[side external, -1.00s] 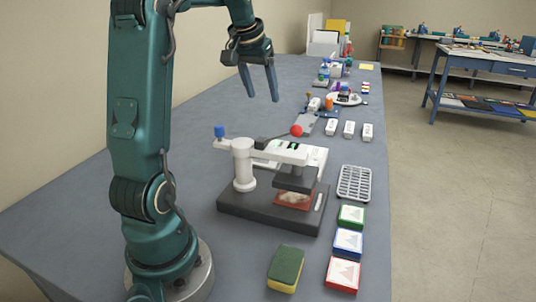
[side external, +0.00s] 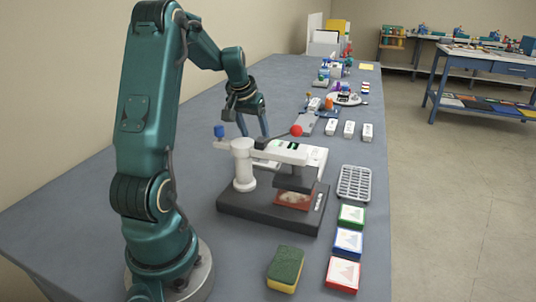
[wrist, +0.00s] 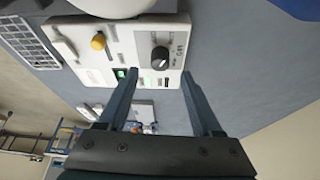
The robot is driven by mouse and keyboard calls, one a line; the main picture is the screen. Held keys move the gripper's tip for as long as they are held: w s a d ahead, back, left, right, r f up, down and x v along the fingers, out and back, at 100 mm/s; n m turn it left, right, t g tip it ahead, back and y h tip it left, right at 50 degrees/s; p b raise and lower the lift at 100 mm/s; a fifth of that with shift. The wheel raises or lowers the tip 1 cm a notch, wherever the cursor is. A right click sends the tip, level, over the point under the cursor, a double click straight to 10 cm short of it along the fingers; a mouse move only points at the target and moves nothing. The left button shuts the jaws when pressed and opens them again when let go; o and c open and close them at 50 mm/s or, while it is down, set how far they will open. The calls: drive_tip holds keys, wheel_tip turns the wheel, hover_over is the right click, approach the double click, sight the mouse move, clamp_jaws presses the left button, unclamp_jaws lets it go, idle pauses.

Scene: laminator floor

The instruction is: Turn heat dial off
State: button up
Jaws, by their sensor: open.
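A white control panel (wrist: 130,50) shows in the wrist view, with a black dial (wrist: 160,57), a yellow-orange knob (wrist: 98,41) and green-lit parts below them. The dial has a pale pointer mark; its small lettering is unreadable. My gripper (wrist: 159,71) is open and empty, its fingertips framing the space just short of the dial, not visibly touching it. In the side view, my gripper (side external: 254,134) hangs pointing down behind the white-and-black press (side external: 243,165).
A red-balled lever (side external: 296,130) and a blue knob (side external: 219,131) rise from the press near my gripper. A grey rack (side external: 354,183), several boxed cards (side external: 348,242) and a sponge (side external: 285,269) lie nearer the camera. The table to the left is clear.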

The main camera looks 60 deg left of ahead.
drive_tip(key=shift+x, duration=2.3)
drive_tip(key=shift+d, duration=0.1)
clamp_jaws()
